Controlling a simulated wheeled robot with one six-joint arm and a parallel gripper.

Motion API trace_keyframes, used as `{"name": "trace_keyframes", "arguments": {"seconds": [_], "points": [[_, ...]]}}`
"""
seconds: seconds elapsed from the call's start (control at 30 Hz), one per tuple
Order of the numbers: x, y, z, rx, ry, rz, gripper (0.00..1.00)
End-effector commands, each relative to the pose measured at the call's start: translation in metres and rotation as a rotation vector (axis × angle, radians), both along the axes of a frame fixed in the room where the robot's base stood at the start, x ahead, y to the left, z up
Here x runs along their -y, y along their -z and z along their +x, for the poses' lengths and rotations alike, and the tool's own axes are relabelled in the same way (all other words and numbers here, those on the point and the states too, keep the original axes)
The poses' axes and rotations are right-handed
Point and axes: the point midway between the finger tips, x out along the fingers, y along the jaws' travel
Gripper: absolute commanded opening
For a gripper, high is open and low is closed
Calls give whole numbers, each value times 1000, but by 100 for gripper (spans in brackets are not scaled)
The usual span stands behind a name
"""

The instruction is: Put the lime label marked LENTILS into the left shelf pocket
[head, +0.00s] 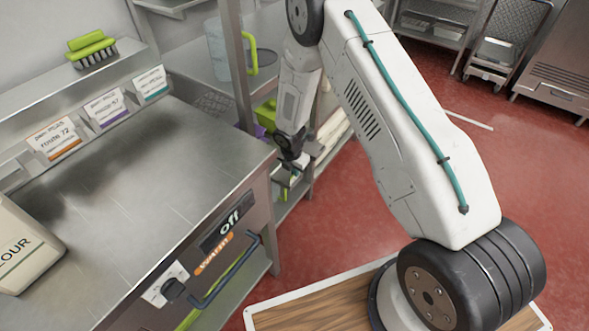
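My gripper (293,168) hangs at the right end of the steel counter, beside the open rack. It is small and dark here, and I cannot tell whether its fingers are open or shut. A small whitish thing (302,161) shows right by the fingers; I cannot tell whether it is held. No label that reads LENTILS can be made out. Cards stand along the back ledge: one with an orange strip (56,139), one with a purple strip (106,107), one with a teal strip (151,83). I cannot tell which place is the left shelf pocket.
The steel counter (130,170) is mostly clear, with a flour bag (22,248) at its left. A green brush (91,48) lies on the ledge. A lime bin (266,113) sits in the rack behind my gripper. A dark handle (226,285) sticks out of the counter's front.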

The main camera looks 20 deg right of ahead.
Motion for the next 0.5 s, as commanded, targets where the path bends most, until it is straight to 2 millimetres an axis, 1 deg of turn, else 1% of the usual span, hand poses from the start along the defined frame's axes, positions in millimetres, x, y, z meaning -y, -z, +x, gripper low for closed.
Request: {"name": "trace_keyframes", "arguments": {"seconds": [0.3, 0.5], "points": [[0, 11, 0, -1, -1, -1, 0], [0, 12, 0, -1, -1, -1, 0]]}}
